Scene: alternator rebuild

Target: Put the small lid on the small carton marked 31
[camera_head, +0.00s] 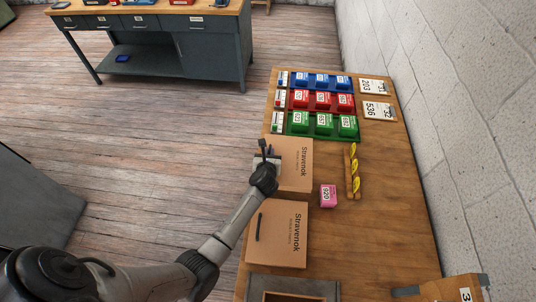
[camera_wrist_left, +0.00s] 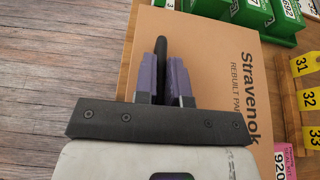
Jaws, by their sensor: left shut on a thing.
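A brown lid printed "Stravenok" (camera_head: 294,172) lies over the left edge of the wooden table. My left gripper (camera_head: 266,157) is above its left part. In the left wrist view my gripper's purple-grey fingers (camera_wrist_left: 164,75) are shut on the lid's upright black handle (camera_wrist_left: 162,46); the lid's printed face (camera_wrist_left: 222,60) shows beside them. I cannot tell whether the lid is raised. A second brown Stravenok lid (camera_head: 282,250) with a black handle lies nearer. At the bottom right is part of a brown carton (camera_head: 445,290) with a cut-off label starting "3". My right gripper is not in view.
A wooden strip (camera_head: 348,180) holds yellow tags, reading 31, 32 and 33 in the wrist view. A pink box marked 920 (camera_head: 328,196) stands beside it. Blue, red and green bins (camera_head: 323,124) fill the far end. Grey walling (camera_head: 308,284) edges an opening at the bottom. The right middle table is clear.

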